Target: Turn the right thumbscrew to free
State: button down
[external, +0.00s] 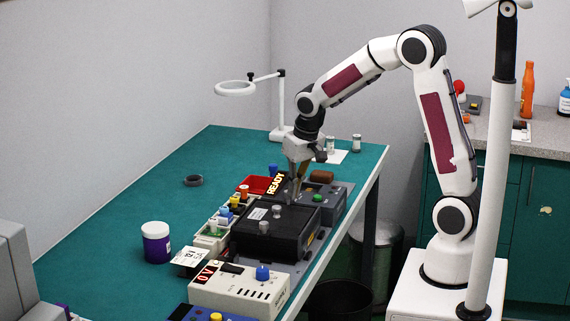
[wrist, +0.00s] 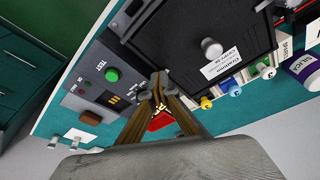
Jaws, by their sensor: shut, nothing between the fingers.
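A black lidded unit (external: 258,240) sits in the grey fixture on the bench. Small light-grey knobs show on it in the external view, one at the near side (external: 264,227) and one near the middle (external: 277,211). In the wrist view one silver knob (wrist: 211,47) stands on the black unit (wrist: 180,40) beside a white label. I cannot tell which knob is the right thumbscrew. My gripper (external: 296,200) points down at the unit's far edge. In the wrist view its fingertips (wrist: 158,84) are together, empty and apart from the silver knob.
A grey panel with a green TEST button (wrist: 112,75) lies beside the unit. A READY sign (external: 276,183) stands behind. The bench's left part is mostly clear.

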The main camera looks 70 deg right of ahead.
jog(key=shift+s+d, duration=0.2)
jog(key=shift+d, duration=0.35)
dwell(0.6)
jog(key=shift+s, duration=0.15)
jog(key=shift+s+a, duration=0.1)
jog(key=shift+s, duration=0.15)
dwell(0.4)
jog(key=w+v, duration=0.1)
jog(key=v, duration=0.4)
jog(key=shift+d+r, duration=0.3)
jog(key=shift+r, duration=0.25)
jog(key=shift+w+a+r, duration=0.4)
jog(key=shift+a+r, duration=0.1)
